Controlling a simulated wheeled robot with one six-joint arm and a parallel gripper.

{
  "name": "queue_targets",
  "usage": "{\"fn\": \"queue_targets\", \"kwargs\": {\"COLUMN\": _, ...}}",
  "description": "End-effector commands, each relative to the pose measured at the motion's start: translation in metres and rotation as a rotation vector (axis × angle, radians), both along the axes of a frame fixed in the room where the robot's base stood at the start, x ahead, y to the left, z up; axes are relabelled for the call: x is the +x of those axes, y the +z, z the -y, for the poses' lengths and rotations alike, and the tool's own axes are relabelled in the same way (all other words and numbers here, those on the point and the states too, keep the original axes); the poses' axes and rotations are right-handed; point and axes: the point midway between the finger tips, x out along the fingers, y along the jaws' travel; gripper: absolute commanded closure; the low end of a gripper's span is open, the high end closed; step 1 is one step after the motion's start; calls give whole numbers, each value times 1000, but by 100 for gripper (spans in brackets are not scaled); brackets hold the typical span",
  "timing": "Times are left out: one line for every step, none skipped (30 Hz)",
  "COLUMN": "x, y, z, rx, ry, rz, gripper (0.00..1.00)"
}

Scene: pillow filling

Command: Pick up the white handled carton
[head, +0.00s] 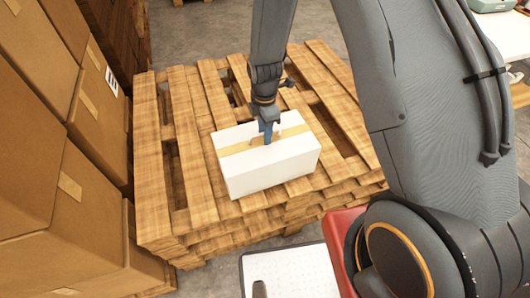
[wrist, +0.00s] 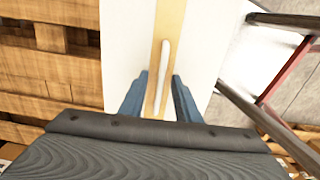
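The white handled carton (head: 270,172) sits on the top of a stack of wooden pallets, near its front edge. A tan tape strip runs along its top. In the wrist view the carton (wrist: 122,40) shows from above, with a slim white handle (wrist: 165,65) standing along the tape. My gripper (head: 266,132) points down at the middle of the carton's top. In the wrist view its two blue fingers (wrist: 160,92) are apart, one on each side of the handle, with gaps visible.
The wooden pallet stack (head: 190,160) has open gaps between its slats. Brown cardboard boxes (head: 95,120) are piled close along the left. A light table (head: 508,35) stands at the upper right. Grey floor (head: 200,30) shows behind the pallets.

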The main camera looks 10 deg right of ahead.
Motion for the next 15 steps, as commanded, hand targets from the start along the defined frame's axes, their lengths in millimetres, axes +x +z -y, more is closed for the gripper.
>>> {"fn": "queue_targets", "kwargs": {"x": -1, "y": -3, "z": 0, "rx": 0, "ry": 0, "rz": -1, "gripper": 70}}
{"fn": "queue_targets", "kwargs": {"x": -1, "y": -4, "z": 0, "rx": 0, "ry": 0, "rz": -1, "gripper": 70}}
{"fn": "queue_targets", "kwargs": {"x": 0, "y": -4, "z": 0, "rx": 0, "ry": 0, "rz": -1, "gripper": 70}}
{"fn": "queue_targets", "kwargs": {"x": 0, "y": -5, "z": 0, "rx": 0, "ry": 0, "rz": -1, "gripper": 70}}
{"fn": "queue_targets", "kwargs": {"x": 0, "y": -5, "z": 0, "rx": 0, "ry": 0, "rz": 0, "gripper": 70}}
{"fn": "queue_targets", "kwargs": {"x": 0, "y": -5, "z": 0, "rx": 0, "ry": 0, "rz": 0, "gripper": 70}}
{"fn": "queue_targets", "kwargs": {"x": 0, "y": -5, "z": 0, "rx": 0, "ry": 0, "rz": 0, "gripper": 70}}
{"fn": "queue_targets", "kwargs": {"x": 0, "y": -5, "z": 0, "rx": 0, "ry": 0, "rz": 0, "gripper": 70}}
{"fn": "queue_targets", "kwargs": {"x": 0, "y": -5, "z": 0, "rx": 0, "ry": 0, "rz": 0, "gripper": 70}}
{"fn": "queue_targets", "kwargs": {"x": 0, "y": -5, "z": 0, "rx": 0, "ry": 0, "rz": 0, "gripper": 74}}
{"fn": "queue_targets", "kwargs": {"x": 0, "y": -5, "z": 0, "rx": 0, "ry": 0, "rz": 0, "gripper": 79}}
{"fn": "queue_targets", "kwargs": {"x": 0, "y": -5, "z": 0, "rx": 0, "ry": 0, "rz": 0, "gripper": 86}}
{"fn": "queue_targets", "kwargs": {"x": 0, "y": -5, "z": 0, "rx": 0, "ry": 0, "rz": 0, "gripper": 91}}
{"fn": "queue_targets", "kwargs": {"x": 0, "y": -5, "z": 0, "rx": 0, "ry": 0, "rz": 0, "gripper": 96}}
{"fn": "queue_targets", "kwargs": {"x": 0, "y": -5, "z": 0, "rx": 0, "ry": 0, "rz": 0, "gripper": 100}}
